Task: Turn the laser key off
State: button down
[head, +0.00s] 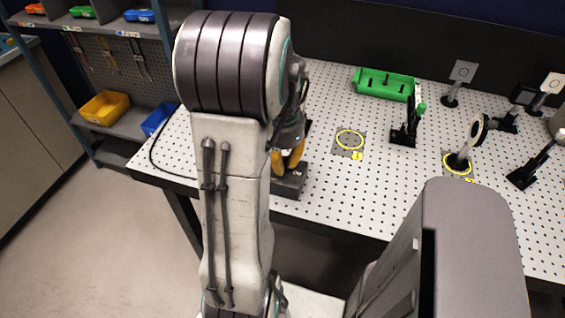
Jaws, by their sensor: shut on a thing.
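My gripper (289,161), with yellow fingers, points down at a dark box (288,186) near the left front of the perforated table. The box looks like the laser unit, and my arm hides much of it. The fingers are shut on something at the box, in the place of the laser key. The key itself is hidden by the fingers, so its angle cannot be told.
The perforated table (335,200) carries a green tray (384,84), a yellow-ringed plate (349,141), a black clamp with a green knob (405,128) and several optic mounts at right. A black cable (153,158) runs along the left edge. Shelves with bins stand left.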

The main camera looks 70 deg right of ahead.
aim_at(283, 159)
jog(key=n, duration=0.6)
jog(key=shift+d, duration=0.1)
jog(key=shift+n, duration=0.4)
dwell(0.3)
jog(key=c, duration=1.2)
grip_release()
notch_tip(283, 159, up, 12)
dwell(0.3)
